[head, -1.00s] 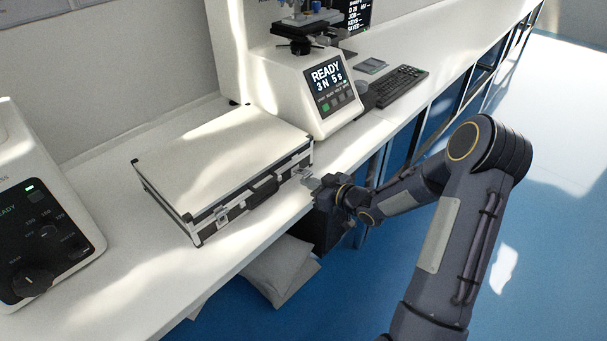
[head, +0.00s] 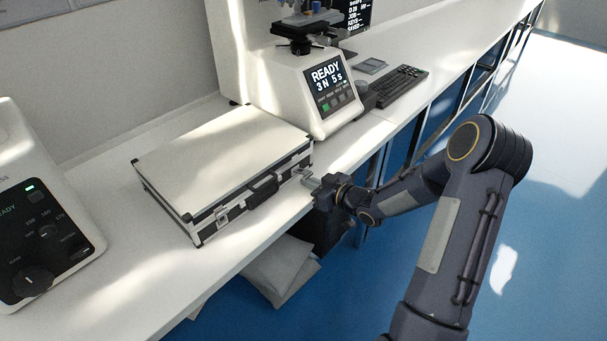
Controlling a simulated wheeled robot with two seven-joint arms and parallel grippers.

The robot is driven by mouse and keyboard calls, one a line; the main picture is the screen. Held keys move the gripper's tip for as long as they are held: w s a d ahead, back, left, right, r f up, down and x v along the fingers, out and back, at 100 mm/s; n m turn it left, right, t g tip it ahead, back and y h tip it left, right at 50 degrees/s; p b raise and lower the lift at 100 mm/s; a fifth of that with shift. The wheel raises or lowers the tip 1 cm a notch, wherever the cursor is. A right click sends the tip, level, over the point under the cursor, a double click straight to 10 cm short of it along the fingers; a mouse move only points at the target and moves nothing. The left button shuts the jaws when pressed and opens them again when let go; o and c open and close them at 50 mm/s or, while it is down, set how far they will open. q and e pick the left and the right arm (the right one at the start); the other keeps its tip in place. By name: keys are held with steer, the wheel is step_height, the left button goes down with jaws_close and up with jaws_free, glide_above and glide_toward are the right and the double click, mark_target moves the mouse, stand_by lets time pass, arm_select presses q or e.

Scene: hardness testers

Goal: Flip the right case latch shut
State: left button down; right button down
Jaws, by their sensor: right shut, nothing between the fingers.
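The case (head: 222,158) is white with metal edges and lies closed on the bench, its front side facing the bench's front edge. Its black handle (head: 263,191) is in the middle of the front. The left latch (head: 222,214) shows near the left front corner. The right latch (head: 299,171) is near the right end of the front, small and partly covered by my fingertips. My right gripper (head: 309,181) is shut and empty, with its tips at or very close to the right latch. I cannot tell whether they touch, or how the latch stands. My left gripper is out of view.
A tester (head: 287,84) with a lit READY screen stands just behind the case's right end. Another tester (head: 45,230) stands at the left. A keyboard (head: 397,87) lies farther right on the white bench (head: 150,290). A pale bag (head: 280,270) is below.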

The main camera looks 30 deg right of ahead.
mark_target(308, 174)
steer(key=shift+r, duration=0.15)
steer(key=shift+r+p, duration=1)
steer(key=shift+r, duration=0.4)
steer(key=shift+w+a+r+p, duration=0.15)
steer(key=shift+w+r+p, duration=0.35)
steer(key=shift+r, duration=0.25)
steer(key=p+v, duration=0.2)
steer(key=v, duration=0.6)
steer(key=shift+s, duration=0.2)
